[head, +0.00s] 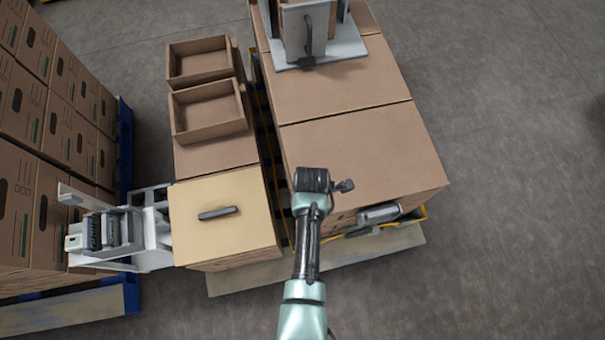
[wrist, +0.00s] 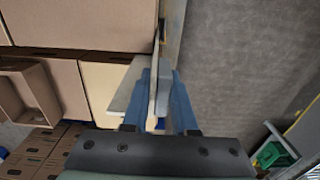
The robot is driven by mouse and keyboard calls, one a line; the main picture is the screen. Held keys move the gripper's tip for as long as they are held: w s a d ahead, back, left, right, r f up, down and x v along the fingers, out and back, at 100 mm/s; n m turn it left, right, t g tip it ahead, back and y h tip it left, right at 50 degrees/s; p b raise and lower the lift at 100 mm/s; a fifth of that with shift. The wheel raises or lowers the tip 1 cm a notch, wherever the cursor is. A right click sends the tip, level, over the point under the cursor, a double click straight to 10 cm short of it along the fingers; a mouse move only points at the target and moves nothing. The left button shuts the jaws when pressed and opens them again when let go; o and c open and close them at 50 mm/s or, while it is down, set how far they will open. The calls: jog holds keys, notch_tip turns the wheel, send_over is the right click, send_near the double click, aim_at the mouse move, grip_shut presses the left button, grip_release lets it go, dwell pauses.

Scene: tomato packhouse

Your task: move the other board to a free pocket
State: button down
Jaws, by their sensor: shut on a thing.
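My gripper (wrist: 160,75) has blue fingers in the wrist view, shut on a pale grey piece (wrist: 163,95). A pale flat panel (wrist: 124,93) shows just left of the fingers. I take the two together as a board, but the join is partly hidden. In the head view the gripper end is mostly hidden by my arm and the large box. At the top of the head view, a grey stand (head: 345,45) holds an upright board (head: 308,28) with a dark handle. I cannot tell which of its pockets are free.
Large brown boxes (head: 365,155) fill the middle. Two open trays (head: 208,108) stand left of them. A dark bar (head: 218,213) lies on a yellowish box top (head: 200,240). A grey machine (head: 150,235) stands left, beside stacked cartons (head: 30,120). Grey floor (head: 500,150) is clear at right.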

jog(key=shift+r+p, duration=2.25)
jog(key=shift+r, duration=0.3)
jog(key=s+a+p, duration=0.4)
jog(key=s+p, duration=0.2)
jog(key=s, duration=0.3)
jog(key=shift+s+a+r, duration=0.2)
jog(key=shift+a+r, duration=0.2)
